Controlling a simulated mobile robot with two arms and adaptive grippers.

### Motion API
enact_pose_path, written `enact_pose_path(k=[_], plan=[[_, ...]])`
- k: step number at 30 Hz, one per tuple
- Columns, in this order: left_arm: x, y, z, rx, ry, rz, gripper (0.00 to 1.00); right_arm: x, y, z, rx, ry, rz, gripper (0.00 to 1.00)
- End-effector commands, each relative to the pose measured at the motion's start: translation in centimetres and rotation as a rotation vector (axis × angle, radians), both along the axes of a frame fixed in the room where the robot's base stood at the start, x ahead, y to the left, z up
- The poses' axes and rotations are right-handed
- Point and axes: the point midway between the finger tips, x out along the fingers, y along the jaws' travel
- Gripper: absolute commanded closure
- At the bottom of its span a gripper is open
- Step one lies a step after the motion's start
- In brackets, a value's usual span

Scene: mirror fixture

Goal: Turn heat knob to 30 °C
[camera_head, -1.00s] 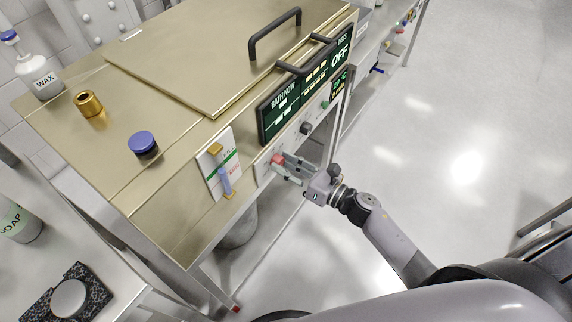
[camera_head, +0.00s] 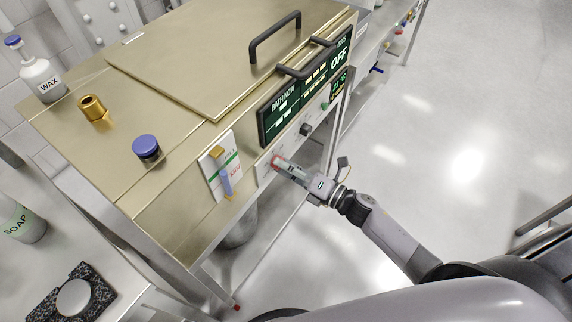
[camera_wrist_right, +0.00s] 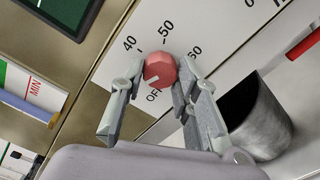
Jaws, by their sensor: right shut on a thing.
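The red heat knob (camera_head: 275,161) is on the front panel of the brass-coloured bath. In the right wrist view the knob (camera_wrist_right: 160,66) sits on a white dial plate marked 40, 50, 60 and OFF. A white mark on the knob's face points to the lower left, between OFF and 40. The 30 mark does not show; a finger covers part of that side. My right gripper (camera_head: 282,166) is shut on the knob, and in the wrist view its fingers (camera_wrist_right: 161,72) lie on either side of it. My left gripper is not in view.
A dark display (camera_head: 279,118) reads BATH NOW, and another shows OFF. A black knob (camera_head: 305,129) sits further along the panel. A fill gauge (camera_head: 219,172) is left of the red knob. A metal bucket (camera_wrist_right: 258,115) stands below.

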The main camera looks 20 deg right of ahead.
Motion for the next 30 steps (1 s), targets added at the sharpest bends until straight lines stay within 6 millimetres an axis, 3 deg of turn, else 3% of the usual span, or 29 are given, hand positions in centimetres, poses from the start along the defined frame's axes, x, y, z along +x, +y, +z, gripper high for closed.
enact_pose_path(k=[10, 26, 27, 30], plan=[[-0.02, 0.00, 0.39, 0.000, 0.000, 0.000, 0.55, 0.01, -0.06, -0.05, 0.101, 0.081, -0.001, 0.99], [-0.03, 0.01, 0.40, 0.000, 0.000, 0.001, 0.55, 0.00, -0.07, -0.09, 0.117, 0.093, -0.002, 0.99], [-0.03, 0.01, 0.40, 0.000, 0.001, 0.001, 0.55, 0.00, -0.07, -0.09, 0.117, 0.093, -0.002, 0.68], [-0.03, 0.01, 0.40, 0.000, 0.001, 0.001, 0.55, 0.01, -0.06, -0.08, 0.116, 0.092, -0.002, 0.62]])
